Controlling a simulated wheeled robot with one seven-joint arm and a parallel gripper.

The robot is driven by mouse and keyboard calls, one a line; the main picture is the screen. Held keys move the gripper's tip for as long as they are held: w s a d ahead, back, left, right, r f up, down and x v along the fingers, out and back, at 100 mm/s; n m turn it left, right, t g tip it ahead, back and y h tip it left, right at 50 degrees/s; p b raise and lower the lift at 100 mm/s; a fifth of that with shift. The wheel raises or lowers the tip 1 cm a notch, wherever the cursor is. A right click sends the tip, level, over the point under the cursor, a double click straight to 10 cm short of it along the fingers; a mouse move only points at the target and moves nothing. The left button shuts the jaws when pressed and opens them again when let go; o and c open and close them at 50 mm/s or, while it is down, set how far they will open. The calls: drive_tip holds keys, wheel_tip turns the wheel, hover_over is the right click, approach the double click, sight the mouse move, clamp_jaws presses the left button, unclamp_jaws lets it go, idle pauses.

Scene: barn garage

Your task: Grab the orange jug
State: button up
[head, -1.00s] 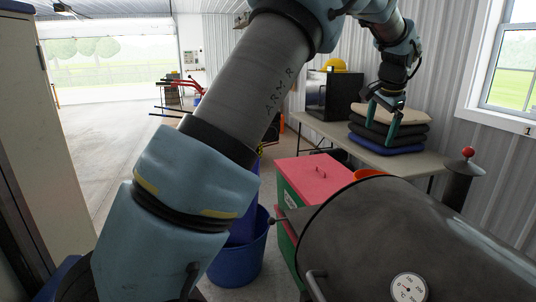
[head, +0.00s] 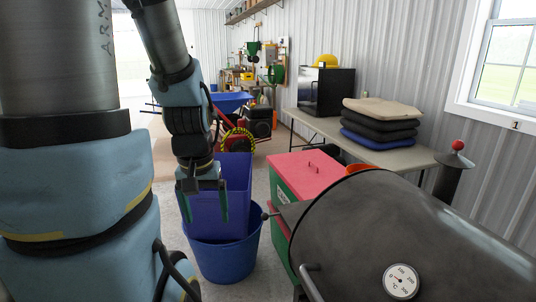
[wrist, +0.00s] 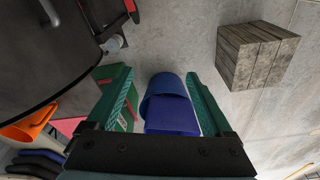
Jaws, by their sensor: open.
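The orange jug (head: 357,168) shows only as a small orange rim beside the red-lidded green chest, behind the dark barrel grill; most of it is hidden in the head view. In the wrist view an orange shape that looks like the jug (wrist: 28,126) lies at the lower left, beyond the left finger. My gripper (head: 204,205) is open and empty, pointing down in front of the blue bins, to the left of the jug and well apart from it. In the wrist view my gripper's fingers (wrist: 158,78) frame the blue bins below.
The barrel grill (head: 430,235) fills the lower right. The green chest with a red lid (head: 305,172) stands beside the blue bucket (head: 225,262). A table (head: 400,155) behind carries stacked cushions (head: 375,128). A wooden block (wrist: 257,55) sits on open floor.

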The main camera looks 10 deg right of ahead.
drive_tip(key=shift+c, duration=0.8)
drive_tip(key=w+d+f+t+b, duration=0.1)
drive_tip(key=w, duration=0.2)
drive_tip(key=w+d+m+t+b, duration=0.1)
drive_tip(key=w+d, duration=0.1)
drive_tip(key=w, duration=0.2)
drive_tip(key=w+d+f+b, duration=0.1)
drive_tip(key=w, duration=0.2)
drive_tip(key=shift+w+d+f+m+t+b, duration=0.2)
drive_tip(key=shift+w+f+m+t+b, duration=0.15)
drive_tip(key=shift+m+t, duration=0.05)
drive_tip(key=c, duration=0.3)
drive_tip(key=w+d+f+m+t+h+b, duration=0.2)
drive_tip(key=w+d+m+t+h+b, duration=0.15)
drive_tip(key=w+d, duration=0.9)
drive_tip(key=shift+c, duration=0.2)
drive_tip(key=w+d+m+h+b, duration=0.2)
drive_tip(key=d+h, duration=0.2)
drive_tip(key=d, duration=0.7)
drive_tip(key=w+d+m+h+b, duration=0.2)
drive_tip(key=d+m+h+b, duration=0.15)
drive_tip(key=d, duration=0.75)
drive_tip(key=p+x, duration=0.4)
drive_tip(key=x, duration=0.6)
drive_tip(key=shift+d+r+n, duration=0.2)
drive_tip(key=shift+d+n, duration=0.05)
drive_tip(key=shift+n, duration=0.05)
